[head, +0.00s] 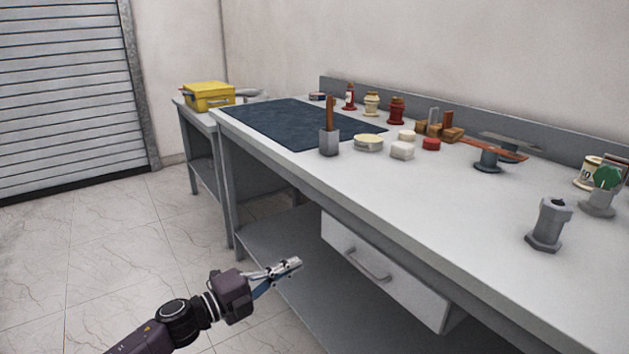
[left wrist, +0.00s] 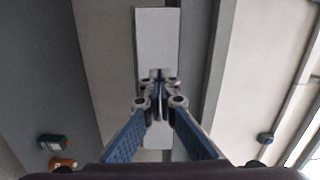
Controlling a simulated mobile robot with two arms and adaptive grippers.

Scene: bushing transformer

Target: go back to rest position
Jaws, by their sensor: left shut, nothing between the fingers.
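My left gripper (head: 290,266) comes in from the lower left in the head view. It is shut and empty, in front of the workbench (head: 450,215) and below the level of its top. The left wrist view shows the two fingers (left wrist: 160,95) of it meeting, with nothing between them. Behind the fingers in that view is a pale rectangular panel (left wrist: 157,35). My right gripper is not in either view.
The workbench has a white drawer (head: 385,270) with a handle, right of my left gripper. On the top are a dark mat (head: 285,120), a grey bushing-like part (head: 548,225), a grey block with a brown bar (head: 329,142), and several jars. A yellow toolbox (head: 208,97) stands behind. Open floor lies left.

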